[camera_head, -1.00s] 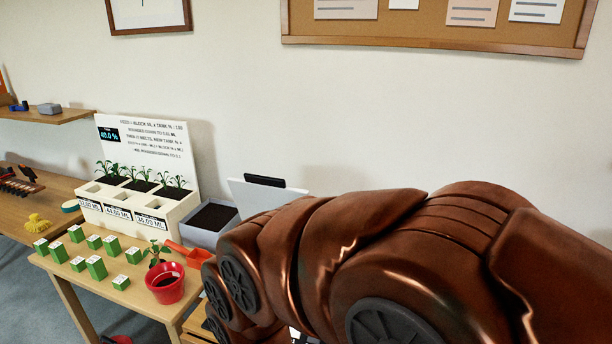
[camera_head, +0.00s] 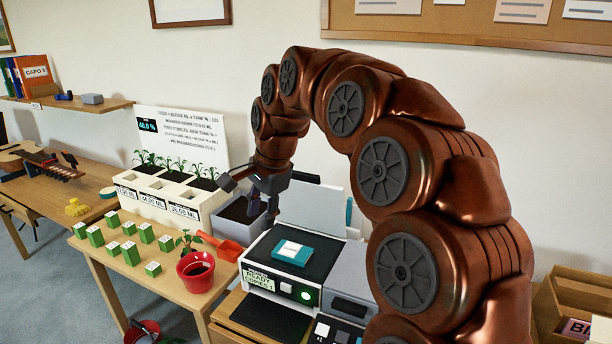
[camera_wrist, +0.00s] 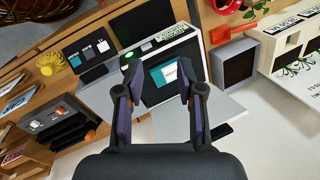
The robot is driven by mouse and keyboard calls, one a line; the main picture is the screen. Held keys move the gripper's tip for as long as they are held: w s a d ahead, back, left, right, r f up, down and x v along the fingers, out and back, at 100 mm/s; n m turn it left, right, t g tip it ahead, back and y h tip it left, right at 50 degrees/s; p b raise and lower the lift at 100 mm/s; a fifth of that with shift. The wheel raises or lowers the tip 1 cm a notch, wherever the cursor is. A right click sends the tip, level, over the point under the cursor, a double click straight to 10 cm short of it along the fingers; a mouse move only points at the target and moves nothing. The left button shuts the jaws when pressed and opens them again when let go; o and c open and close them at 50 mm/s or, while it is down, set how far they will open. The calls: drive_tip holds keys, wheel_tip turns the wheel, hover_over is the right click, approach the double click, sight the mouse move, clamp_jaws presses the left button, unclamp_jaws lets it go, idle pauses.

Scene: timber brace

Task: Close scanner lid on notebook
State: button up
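The scanner (camera_head: 285,293) stands on a desk, with a lit green button and a display reading "READY". Its pale lid (camera_head: 312,207) stands open, tilted up at the back, with a dark handle on its top edge. The teal notebook (camera_head: 293,252) with a white label lies on the dark scanner bed. It also shows in the wrist view (camera_wrist: 178,73). My gripper (camera_head: 240,197) is to the left of the lid, above the dark soil bin. In the wrist view my gripper (camera_wrist: 158,85) has its fingers spread with nothing held; the lid (camera_wrist: 210,112) shows beyond them.
A soil bin (camera_head: 240,217) stands left of the scanner. A red pot (camera_head: 196,272), an orange scoop (camera_head: 229,250) and several green boxes (camera_head: 130,253) are on the left table. A planter (camera_head: 165,200) stands behind them. A grey device (camera_head: 350,290) is right of the scanner.

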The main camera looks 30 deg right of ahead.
drive_tip(key=w+d+r+m+t, duration=0.1)
drive_tip(key=w+d+r+m, duration=0.1)
drive_tip(key=w+d+m, duration=0.6)
drive_tip(key=m+t+h, duration=0.2)
drive_tip(key=m, duration=0.4)
approach(306, 173)
drive_tip(key=x, duration=0.2)
drive_tip(key=shift+p+x, duration=0.65)
drive_tip(key=shift+x, duration=3.45)
drive_tip(key=shift+s, duration=0.1)
drive_tip(key=shift+c, duration=0.4)
clamp_jaws()
